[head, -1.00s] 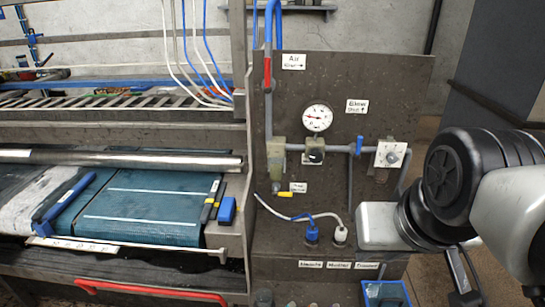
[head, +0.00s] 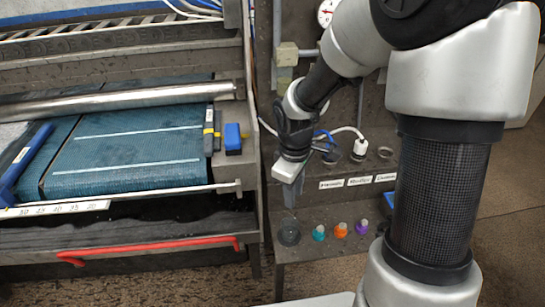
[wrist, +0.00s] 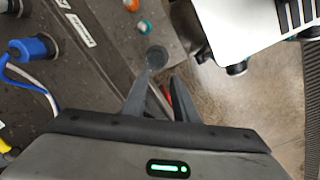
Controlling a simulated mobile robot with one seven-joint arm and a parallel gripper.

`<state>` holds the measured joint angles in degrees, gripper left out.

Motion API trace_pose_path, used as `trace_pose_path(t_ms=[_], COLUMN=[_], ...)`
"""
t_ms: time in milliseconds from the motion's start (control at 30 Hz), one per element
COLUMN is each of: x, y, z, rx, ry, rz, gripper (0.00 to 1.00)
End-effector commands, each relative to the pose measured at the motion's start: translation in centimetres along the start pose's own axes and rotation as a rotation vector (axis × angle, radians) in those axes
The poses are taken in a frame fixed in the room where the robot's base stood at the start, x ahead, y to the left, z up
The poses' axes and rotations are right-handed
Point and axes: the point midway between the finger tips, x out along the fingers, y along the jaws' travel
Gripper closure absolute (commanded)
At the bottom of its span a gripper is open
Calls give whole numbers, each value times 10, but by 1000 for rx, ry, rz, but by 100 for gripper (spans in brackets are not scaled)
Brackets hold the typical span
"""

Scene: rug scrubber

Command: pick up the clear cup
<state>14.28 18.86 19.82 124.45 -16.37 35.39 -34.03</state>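The clear cup (head: 289,232) looks like a dark see-through round cup at the left end of a low ledge. In the wrist view the cup (wrist: 156,56) shows as a grey round shape just beyond the fingertips. My gripper (head: 289,202) points down above the cup in the head view, apparently not around it. In the wrist view my gripper (wrist: 161,80) has its two fingers apart with nothing held between them. The exact height gap to the cup is hard to tell.
Teal (head: 319,233), orange (head: 341,230) and purple (head: 362,227) capped bottles stand right of the cup. Behind them is a panel with blue and white plugs (head: 361,148). A red handle (head: 150,247) and the machine's frame are to the left. Carpeted floor is in front.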

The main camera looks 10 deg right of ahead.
Motion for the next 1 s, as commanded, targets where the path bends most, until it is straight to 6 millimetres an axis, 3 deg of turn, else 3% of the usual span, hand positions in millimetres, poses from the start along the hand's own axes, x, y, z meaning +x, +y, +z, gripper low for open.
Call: trace_pose_path(t_ms=[33, 267, 600, 1000], x=[15, 52, 124, 155], y=[-1, -4, -6, -8], z=[-2, -5, -5, -7], rx=[-18, -47, -45, -44], ry=[-1, 1, 0, 2], rz=[-15, -31, -30, -27], gripper=[74, 74, 74, 74])
